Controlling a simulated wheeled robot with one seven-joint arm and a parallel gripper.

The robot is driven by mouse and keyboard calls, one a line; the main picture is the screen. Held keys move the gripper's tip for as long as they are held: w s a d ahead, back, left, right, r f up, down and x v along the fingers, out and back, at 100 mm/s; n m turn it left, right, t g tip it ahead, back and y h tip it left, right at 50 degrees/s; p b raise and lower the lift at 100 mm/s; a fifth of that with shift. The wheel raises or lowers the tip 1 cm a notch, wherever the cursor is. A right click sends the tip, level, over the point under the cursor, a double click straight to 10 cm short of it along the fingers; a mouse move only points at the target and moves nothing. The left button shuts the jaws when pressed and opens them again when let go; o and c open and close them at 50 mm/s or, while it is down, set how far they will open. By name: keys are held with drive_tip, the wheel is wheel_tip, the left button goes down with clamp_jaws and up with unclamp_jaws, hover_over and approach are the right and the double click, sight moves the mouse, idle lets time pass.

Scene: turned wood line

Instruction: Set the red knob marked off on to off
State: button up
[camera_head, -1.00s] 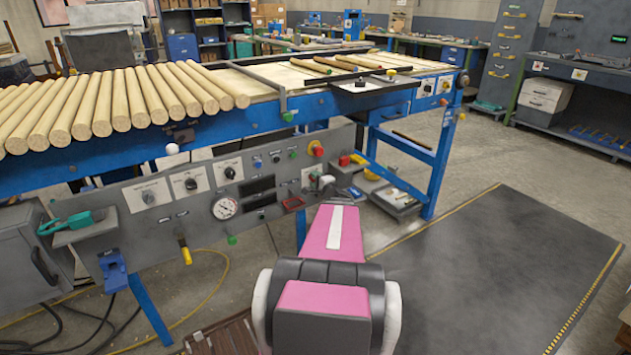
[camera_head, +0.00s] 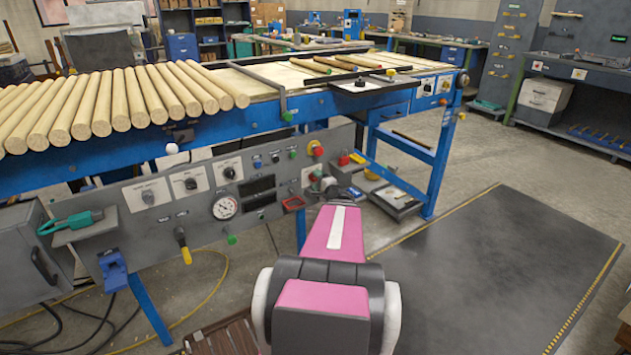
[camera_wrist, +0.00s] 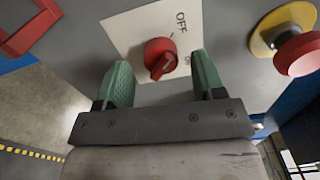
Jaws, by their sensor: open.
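The red knob (camera_wrist: 160,57) sits on a white plate (camera_wrist: 130,30) with OFF lettering, on a grey panel, in the wrist view. A raised grip bar runs slantwise across it; which end is the pointer I cannot tell. More lettering is partly cut off by the right finger. My gripper (camera_wrist: 160,68) is open, its green fingers left and right of the knob, with a visible gap on each side. Whether they reach its depth is unclear. In the head view my gripper (camera_head: 322,183) is at the panel's right end, covering most of the knob; part of the white plate (camera_head: 308,171) shows.
A red mushroom button on a yellow base (camera_wrist: 292,45) stands out close right of the gripper. A red frame (camera_wrist: 30,27) is at upper left. In the head view, a gauge (camera_head: 225,207) and other knobs line the panel (camera_head: 270,220), below wooden rods (camera_head: 110,100).

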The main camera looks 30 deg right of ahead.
drive_tip(key=s, duration=0.9)
drive_tip(key=shift+s, duration=0.2)
